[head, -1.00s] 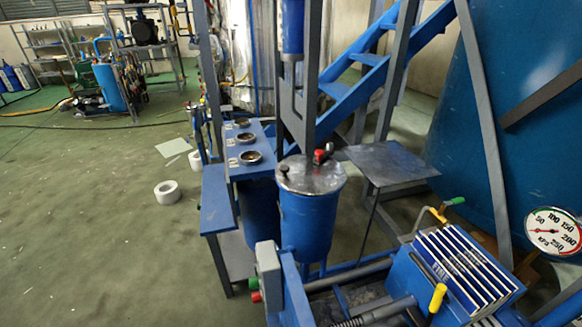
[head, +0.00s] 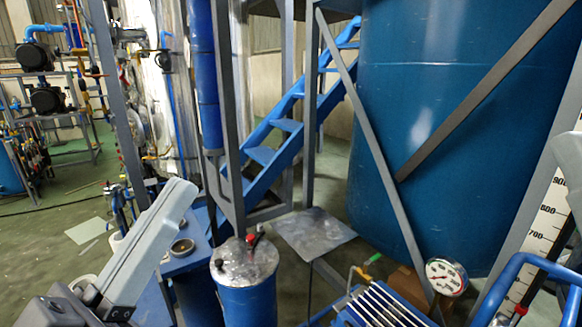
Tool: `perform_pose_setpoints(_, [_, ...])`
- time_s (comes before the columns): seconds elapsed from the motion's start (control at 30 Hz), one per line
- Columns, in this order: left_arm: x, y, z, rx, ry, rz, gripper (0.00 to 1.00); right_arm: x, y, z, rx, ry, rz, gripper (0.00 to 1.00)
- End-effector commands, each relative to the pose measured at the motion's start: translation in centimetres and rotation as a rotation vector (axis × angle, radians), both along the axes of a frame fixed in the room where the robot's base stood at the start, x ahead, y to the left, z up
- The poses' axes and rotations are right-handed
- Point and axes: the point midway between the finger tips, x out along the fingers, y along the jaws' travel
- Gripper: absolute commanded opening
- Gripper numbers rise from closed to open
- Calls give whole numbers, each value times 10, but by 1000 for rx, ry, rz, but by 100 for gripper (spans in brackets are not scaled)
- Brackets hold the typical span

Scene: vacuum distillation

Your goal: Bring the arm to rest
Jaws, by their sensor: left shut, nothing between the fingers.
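My left gripper (head: 172,203) is on the left side of the head view, a light grey, long shape slanting up to the right from the dark joint at the lower left corner. It is shut, and nothing shows in it. It is in front of the blue stand and partly hides it. It appears clear of the blue vessel (head: 246,300).
The blue vessel has a metal lid (head: 243,261) with a red-handled fitting. A flat metal plate (head: 314,234) is behind it. A blue staircase (head: 278,135), a big blue tank (head: 450,130) and a pressure gauge (head: 446,277) are further right. Open green floor (head: 60,222) lies left.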

Motion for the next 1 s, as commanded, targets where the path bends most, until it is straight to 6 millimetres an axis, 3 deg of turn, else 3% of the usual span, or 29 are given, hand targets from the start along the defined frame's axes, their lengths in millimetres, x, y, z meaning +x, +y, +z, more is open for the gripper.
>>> perform_pose_setpoints(0.03, [-18,10,30,-4,-78,82,0,0,0,4,0,0,0,0])
perform_pose_setpoints(0.1, [-40,36,53,-24,-163,232,0,0,0,2,0,0,0,0])
perform_pose_setpoints(0.2, [-54,77,57,-68,-189,437,0,0,0,1,0,0,0,0])
perform_pose_setpoints(0.3, [-50,76,111,-76,-176,424,0,0,0,57,0,1,0,0])
perform_pose_setpoints(0.47, [-49,76,173,-74,-173,425,0,0,0,120,0,-1,0,0])
perform_pose_setpoints(0.57, [-49,76,220,-73,-173,425,0,0,0,167,0,0,0,0])
perform_pose_setpoints(0.8, [-49,76,342,-73,-172,425,0,0,0,289,0,0,0,0])
perform_pose_setpoints(0.9, [-49,76,387,-73,-172,425,0,0,0,334,0,0,0,0])
perform_pose_setpoints(1.0, [-48,76,418,-73,-171,425,0,0,0,366,0,0,0,0])
